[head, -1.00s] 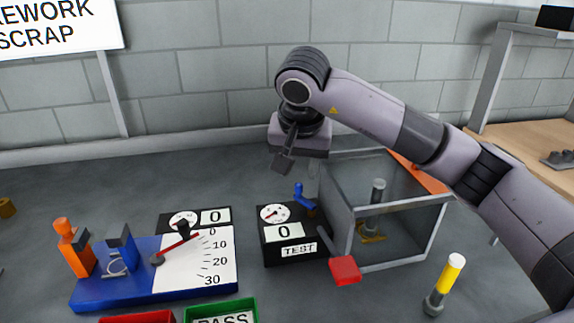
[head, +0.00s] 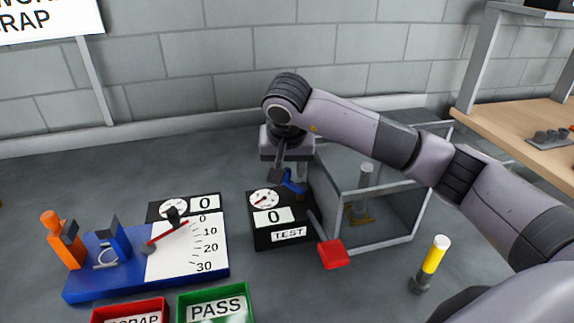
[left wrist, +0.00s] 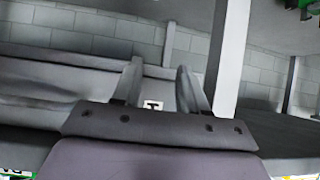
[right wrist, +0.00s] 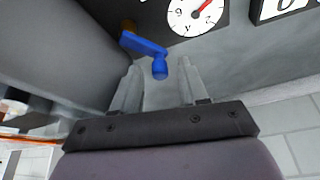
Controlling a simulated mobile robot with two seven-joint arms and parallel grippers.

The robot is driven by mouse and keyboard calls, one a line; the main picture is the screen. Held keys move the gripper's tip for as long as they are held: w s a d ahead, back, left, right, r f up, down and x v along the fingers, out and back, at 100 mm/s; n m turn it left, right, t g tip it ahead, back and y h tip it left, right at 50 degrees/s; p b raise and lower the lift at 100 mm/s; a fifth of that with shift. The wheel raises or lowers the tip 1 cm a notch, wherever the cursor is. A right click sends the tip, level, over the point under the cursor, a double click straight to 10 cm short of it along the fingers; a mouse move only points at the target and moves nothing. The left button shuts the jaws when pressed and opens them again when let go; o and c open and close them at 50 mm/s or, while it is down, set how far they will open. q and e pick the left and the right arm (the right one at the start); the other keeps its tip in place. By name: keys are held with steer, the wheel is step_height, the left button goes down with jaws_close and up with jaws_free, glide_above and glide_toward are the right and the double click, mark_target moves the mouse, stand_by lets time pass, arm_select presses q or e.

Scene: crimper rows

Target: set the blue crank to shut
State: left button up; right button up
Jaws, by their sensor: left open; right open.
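The blue crank (head: 293,184) sits on the right side of the black TEST box (head: 284,234), beside its round dial. In the right wrist view the blue crank (right wrist: 145,47) shows its arm and round knob just ahead of the fingertips. My right gripper (head: 278,176) is open and comes down from above at the crank. In the right wrist view my right gripper (right wrist: 160,75) has the knob near the gap between its fingers, not clamped. My left gripper (left wrist: 158,75) is open and empty in its wrist view, and is not in the head view.
A clear-walled box (head: 385,232) stands right of the TEST box, with a red-handled lever (head: 333,254) in front. A blue gauge board (head: 120,284) and the red (head: 128,303) and green (head: 245,290) trays are at left.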

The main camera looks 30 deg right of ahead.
jaws_close()
steer(key=shift+m, duration=0.3)
steer(key=shift+w+d+m+g+h, duration=0.15)
steer(key=shift+d+m+h, duration=0.1)
steer(key=shift+m, duration=0.35)
steer(key=shift+d+m+g+h, duration=0.15)
steer(key=shift+m+h, duration=0.1)
steer(key=shift+m, duration=0.35)
steer(key=shift+d+m+g+h, duration=0.15)
steer(key=shift+d+m+g, duration=0.15)
steer(key=shift+m, duration=0.45)
steer(key=shift+d+m+g+h, duration=0.2)
steer(key=shift+m+g, duration=0.1)
steer(key=shift+m, duration=0.45)
jaws_free()
steer(key=shift+d, duration=0.1)
